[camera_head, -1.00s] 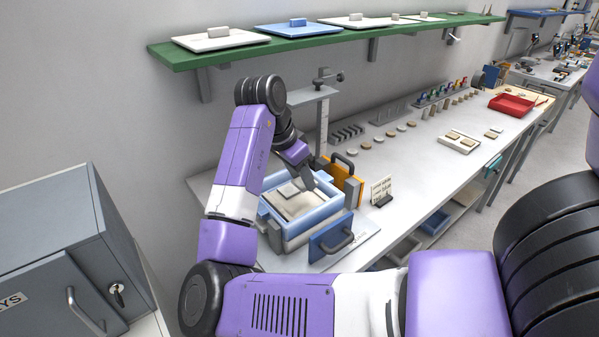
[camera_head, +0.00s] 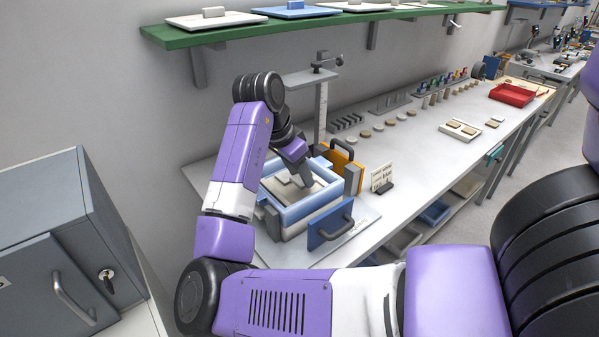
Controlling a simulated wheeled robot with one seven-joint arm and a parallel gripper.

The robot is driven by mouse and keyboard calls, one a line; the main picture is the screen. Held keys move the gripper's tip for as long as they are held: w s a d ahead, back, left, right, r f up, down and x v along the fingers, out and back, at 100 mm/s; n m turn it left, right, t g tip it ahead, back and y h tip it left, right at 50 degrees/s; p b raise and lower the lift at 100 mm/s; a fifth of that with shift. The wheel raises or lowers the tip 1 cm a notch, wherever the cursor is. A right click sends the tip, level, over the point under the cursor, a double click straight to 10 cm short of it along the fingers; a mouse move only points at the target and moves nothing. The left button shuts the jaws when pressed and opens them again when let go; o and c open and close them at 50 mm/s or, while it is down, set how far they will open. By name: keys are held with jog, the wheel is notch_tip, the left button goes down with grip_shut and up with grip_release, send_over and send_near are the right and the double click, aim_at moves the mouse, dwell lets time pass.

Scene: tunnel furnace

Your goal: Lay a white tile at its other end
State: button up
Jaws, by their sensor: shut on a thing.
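The tunnel furnace (camera_head: 312,213) is an open-topped box with pale blue and white walls on the near left part of the bench. A blue door with a handle (camera_head: 331,224) stands at its front end and an orange door with a handle (camera_head: 346,169) at its back end. My gripper (camera_head: 303,181) points down into the open furnace, over its pale floor. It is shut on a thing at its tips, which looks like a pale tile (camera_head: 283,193). The tile's edges blend with the furnace floor, so I cannot tell whether it touches the floor.
A green shelf (camera_head: 190,36) above holds white and blue lids with grip blocks. A grey stand (camera_head: 322,100) rises behind the furnace. A sign (camera_head: 382,177), several small pieces, a pale tray (camera_head: 460,130) and a red tray (camera_head: 512,95) lie along the bench. A grey cabinet (camera_head: 60,230) is at left.

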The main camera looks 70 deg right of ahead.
aim_at(298, 181)
jog(key=shift+f, duration=0.15)
dwell(0.3)
jog(key=shift+f+b, duration=0.75)
jog(key=shift+f, duration=0.55)
jog(key=shift+f, duration=0.35)
jog(key=o, duration=1.4)
jog(key=v, duration=0.7)
jog(key=shift+w+a+r, duration=0.1)
jog(key=shift+w+r, duration=0.05)
jog(key=shift+r, duration=0.2)
